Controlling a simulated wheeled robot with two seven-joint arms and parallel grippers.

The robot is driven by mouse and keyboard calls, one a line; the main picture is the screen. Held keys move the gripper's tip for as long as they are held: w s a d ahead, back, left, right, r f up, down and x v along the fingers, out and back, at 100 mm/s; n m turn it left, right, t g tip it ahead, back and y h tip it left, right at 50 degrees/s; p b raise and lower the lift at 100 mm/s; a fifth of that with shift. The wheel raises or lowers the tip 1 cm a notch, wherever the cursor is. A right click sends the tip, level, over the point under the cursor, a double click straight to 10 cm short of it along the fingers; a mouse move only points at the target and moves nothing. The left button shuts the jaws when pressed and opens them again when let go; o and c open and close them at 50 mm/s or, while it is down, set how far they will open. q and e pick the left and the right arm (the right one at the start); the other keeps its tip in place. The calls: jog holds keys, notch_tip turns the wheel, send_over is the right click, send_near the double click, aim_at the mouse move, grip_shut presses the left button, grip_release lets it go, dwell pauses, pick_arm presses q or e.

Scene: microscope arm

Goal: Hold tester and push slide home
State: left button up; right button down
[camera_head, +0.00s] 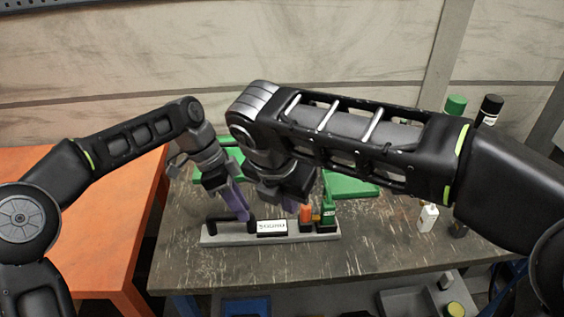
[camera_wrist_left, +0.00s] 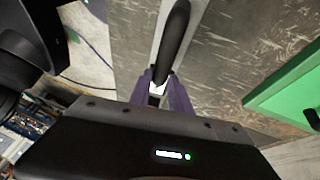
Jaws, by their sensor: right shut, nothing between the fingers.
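The tester is a long grey base (camera_head: 215,238) on the table, with a black handle at its left, a white-faced label block (camera_head: 272,227) in the middle, and an orange piece (camera_head: 306,213) and green upright piece (camera_head: 328,213) at its right. I cannot tell which part is the slide. My left gripper (camera_head: 243,215) has its purple fingers down at the right end of the handle. In the left wrist view the fingers (camera_wrist_left: 161,84) are closed around the black handle (camera_wrist_left: 174,40). My right gripper (camera_head: 290,208) is shut and empty, just left of the orange piece, its tips partly hidden.
A green panel (camera_head: 350,187) lies behind the tester. A small white bottle (camera_head: 428,217) stands on the table at right; green-capped and black-capped bottles (camera_head: 455,105) stand further back. An orange table (camera_head: 110,220) is at left. The dark table's front strip (camera_head: 240,270) is clear.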

pick_arm(q)
jog(key=o, duration=0.5)
jog(key=shift+c, duration=0.2)
jog(key=shift+r, duration=0.15)
notch_tip(320, 180, up, 9)
jog(key=p, duration=0.5)
jog(key=shift+s, duration=0.45)
jog(key=shift+f, duration=0.2)
